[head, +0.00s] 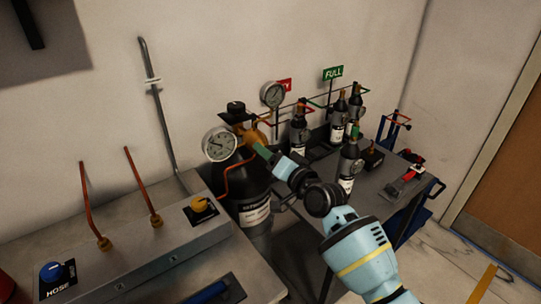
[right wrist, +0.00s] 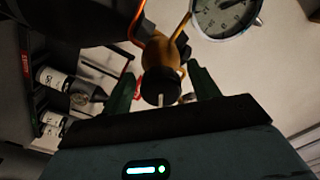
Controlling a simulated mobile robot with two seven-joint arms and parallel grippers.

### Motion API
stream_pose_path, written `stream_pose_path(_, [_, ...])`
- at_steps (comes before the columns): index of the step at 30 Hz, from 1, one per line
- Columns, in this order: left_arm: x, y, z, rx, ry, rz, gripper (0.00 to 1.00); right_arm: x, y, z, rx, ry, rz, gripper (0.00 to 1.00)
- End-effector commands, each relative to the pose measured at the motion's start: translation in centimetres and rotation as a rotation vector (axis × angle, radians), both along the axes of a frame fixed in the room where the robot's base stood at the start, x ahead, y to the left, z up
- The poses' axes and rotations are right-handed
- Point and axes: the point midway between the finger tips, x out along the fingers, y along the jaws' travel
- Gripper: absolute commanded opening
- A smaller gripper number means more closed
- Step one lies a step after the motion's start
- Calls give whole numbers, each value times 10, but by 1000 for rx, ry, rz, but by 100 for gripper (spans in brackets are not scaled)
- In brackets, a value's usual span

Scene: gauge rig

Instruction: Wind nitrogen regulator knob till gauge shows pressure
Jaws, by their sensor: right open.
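A large dark gas cylinder (head: 243,187) with a white label stands between the bench and the table in the head view. A brass regulator (head: 262,131) sits at its top with a round white gauge (head: 219,145) on its left. The needle reading is too small to tell. In the right wrist view the black regulator knob (right wrist: 160,87) lies between the two green fingers of my right gripper (right wrist: 163,82), with a gap on each side. The gauge (right wrist: 225,14) is cut off at the top there. My right gripper (head: 259,149) is open at the regulator. My left gripper is not in view.
A second gauge (head: 272,94) is on the wall behind. Several small dark bottles stand on the table (head: 385,200) near a green FULL sign (head: 333,73). The bench panel (head: 160,250) at left has copper pipes, a yellow knob (head: 200,204) and a blue knob (head: 50,271).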

Motion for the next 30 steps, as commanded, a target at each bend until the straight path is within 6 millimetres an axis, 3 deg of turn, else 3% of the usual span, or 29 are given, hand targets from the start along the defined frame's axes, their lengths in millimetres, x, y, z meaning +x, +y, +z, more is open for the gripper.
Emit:
stream_pose_path(18, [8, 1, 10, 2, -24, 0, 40, -58, -42, 0, 0, 1, -1, 60])
stream_pose_path(30, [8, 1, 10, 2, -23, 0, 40, -62, -45, 0, -1, 1, 0, 60])
